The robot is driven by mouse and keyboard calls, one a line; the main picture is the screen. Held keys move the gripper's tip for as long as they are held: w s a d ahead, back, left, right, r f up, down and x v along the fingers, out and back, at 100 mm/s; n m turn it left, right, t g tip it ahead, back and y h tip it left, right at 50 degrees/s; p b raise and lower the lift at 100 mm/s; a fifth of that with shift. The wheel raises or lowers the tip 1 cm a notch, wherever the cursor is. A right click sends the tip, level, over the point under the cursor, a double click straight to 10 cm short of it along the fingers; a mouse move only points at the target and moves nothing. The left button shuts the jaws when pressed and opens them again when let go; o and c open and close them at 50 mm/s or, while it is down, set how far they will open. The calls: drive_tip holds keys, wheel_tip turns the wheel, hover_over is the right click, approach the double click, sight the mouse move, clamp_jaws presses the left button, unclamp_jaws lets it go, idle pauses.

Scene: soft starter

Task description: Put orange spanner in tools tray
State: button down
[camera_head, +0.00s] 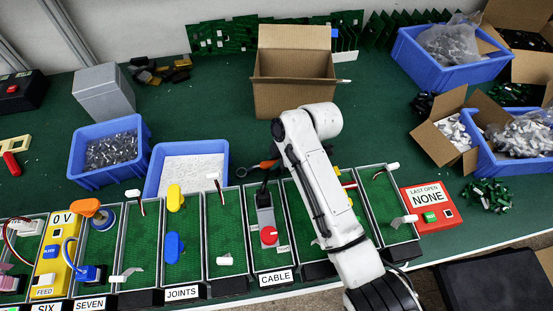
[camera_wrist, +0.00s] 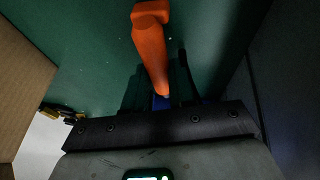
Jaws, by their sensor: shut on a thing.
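The orange spanner (camera_wrist: 150,45) fills the upper middle of the wrist view, with its narrow end between the dark fingers of my gripper (camera_wrist: 161,88). My gripper is shut on it. In the head view a short stretch of the orange spanner (camera_head: 264,165) shows left of my white arm, above the far edge of the tray row; the arm hides the rest and most of the gripper. I see no label reading tools; my arm covers part of the tray row, so I cannot tell which tray it is.
The row of green-floored trays runs along the front, with labels such as JOINTS (camera_head: 182,293) and CABLE (camera_head: 276,277). An open cardboard box (camera_head: 292,97) stands behind my arm. Blue bins (camera_head: 150,186) lie left. A red LAST OPEN box (camera_head: 427,208) stands right.

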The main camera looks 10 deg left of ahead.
drive_tip(key=shift+f, duration=0.1)
drive_tip(key=c, duration=0.9)
unclamp_jaws()
drive_tip(key=shift+c, duration=0.2)
